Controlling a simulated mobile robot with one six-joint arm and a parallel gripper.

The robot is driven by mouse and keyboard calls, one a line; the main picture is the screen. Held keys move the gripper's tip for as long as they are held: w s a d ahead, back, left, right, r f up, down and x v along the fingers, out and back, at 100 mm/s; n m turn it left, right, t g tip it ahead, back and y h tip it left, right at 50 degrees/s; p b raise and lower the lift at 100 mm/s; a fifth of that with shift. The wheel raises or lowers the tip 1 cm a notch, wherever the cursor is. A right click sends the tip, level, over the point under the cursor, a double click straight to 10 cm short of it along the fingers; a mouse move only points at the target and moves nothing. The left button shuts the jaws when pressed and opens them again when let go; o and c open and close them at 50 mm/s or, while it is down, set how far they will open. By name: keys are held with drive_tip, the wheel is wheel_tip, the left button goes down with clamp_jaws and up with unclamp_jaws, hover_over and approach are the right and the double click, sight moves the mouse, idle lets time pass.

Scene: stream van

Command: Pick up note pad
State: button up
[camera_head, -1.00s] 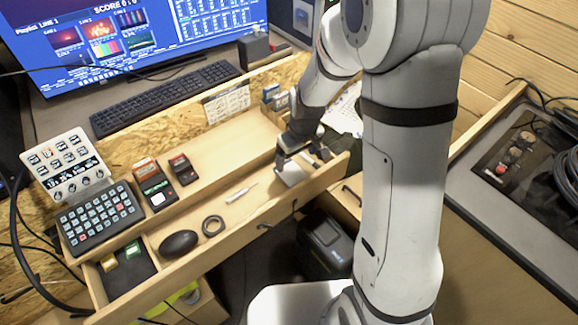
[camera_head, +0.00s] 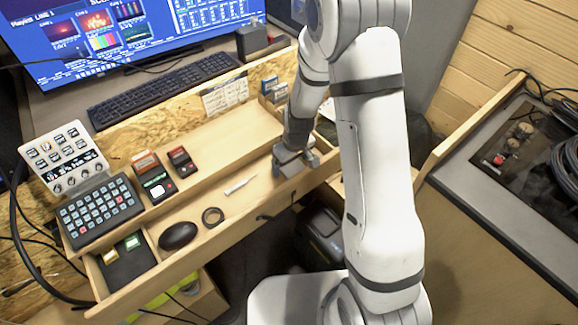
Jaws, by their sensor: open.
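My gripper (camera_head: 294,162) is open and low over the right end of the shallow wooden drawer (camera_head: 256,197). It points down, with its fingers close to the drawer's floor. I cannot make out a note pad for certain. A small pale, flat item that lay below the gripper a second ago is now mostly hidden by the fingers, and I cannot tell whether they touch it.
The drawer also holds a white pen-like stick (camera_head: 240,184), a black ring (camera_head: 213,216) and a dark mouse (camera_head: 178,236). A button pad (camera_head: 100,210) and small devices (camera_head: 152,176) stand at left.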

drive_tip(key=shift+c, duration=0.4)
drive_tip(key=c, duration=1)
